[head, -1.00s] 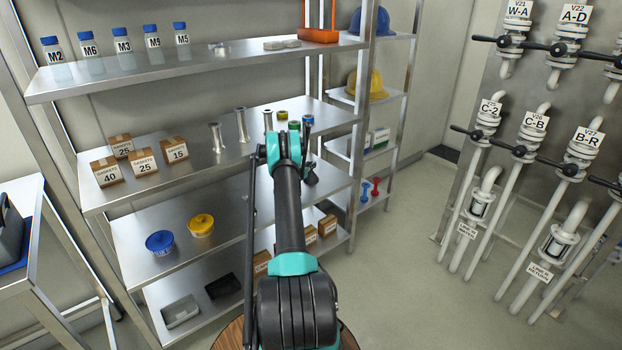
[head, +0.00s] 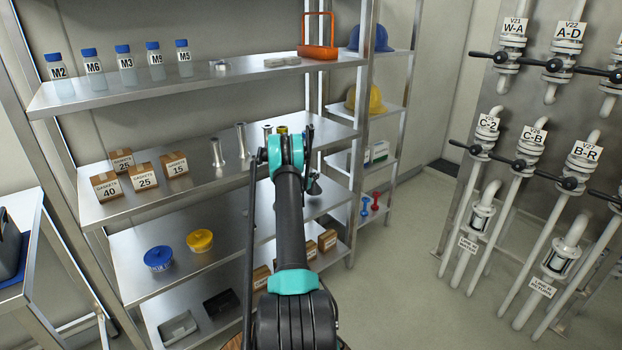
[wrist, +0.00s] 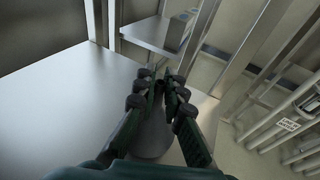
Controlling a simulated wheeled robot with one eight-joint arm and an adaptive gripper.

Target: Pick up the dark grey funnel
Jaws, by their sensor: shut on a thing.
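The dark grey funnel (wrist: 152,138) shows in the wrist view between my gripper's fingers, its wide end toward the camera. My gripper (wrist: 164,84) is shut on it over the bare metal shelf. In the head view, my arm hides most of the gripper. A dark shape (head: 314,187), likely the funnel's flared part, shows just right of the arm at the third shelf board. I cannot tell whether the funnel touches the board.
Rack posts (head: 361,150) stand close right of my gripper. Valve pipes (head: 520,200) line the right wall. Floor between is clear.

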